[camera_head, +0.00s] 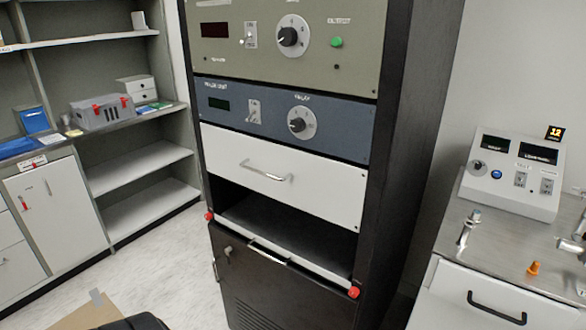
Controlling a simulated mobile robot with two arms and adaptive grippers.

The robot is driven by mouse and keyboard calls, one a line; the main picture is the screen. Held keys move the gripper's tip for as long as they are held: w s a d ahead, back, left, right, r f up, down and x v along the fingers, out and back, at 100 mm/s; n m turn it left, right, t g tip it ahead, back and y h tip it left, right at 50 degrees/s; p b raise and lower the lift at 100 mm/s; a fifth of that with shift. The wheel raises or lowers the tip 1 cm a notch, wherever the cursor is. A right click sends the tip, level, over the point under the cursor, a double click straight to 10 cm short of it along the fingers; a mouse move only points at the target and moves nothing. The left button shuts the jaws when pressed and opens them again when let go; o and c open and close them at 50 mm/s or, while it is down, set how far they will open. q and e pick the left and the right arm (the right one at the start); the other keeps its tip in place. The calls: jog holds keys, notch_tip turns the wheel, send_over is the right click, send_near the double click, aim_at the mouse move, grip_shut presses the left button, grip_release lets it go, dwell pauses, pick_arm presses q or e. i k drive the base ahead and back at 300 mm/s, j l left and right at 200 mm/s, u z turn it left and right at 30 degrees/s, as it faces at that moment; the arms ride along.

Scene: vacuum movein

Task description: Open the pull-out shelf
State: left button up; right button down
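The pull-out shelf appears to be the thin white-fronted shelf (315,269) low in the black rack (405,120). A metal bar handle (268,253) is on its front, with a red knob (209,216) at its left end and another red knob (353,292) at its right end. The white front edge sits about flush with the rack, below a dark open bay (290,228). Neither gripper can be made out in the head view.
Above the bay is a white drawer (330,188) with a bar handle, shut, then blue and green instrument panels. A dark lower door (250,285) is below. A steel bench (500,250) with a white console stands at right. Shelves stand at left, with open floor (160,265) before them.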

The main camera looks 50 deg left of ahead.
aim_at(328, 248)
jog(key=u, duration=1.55)
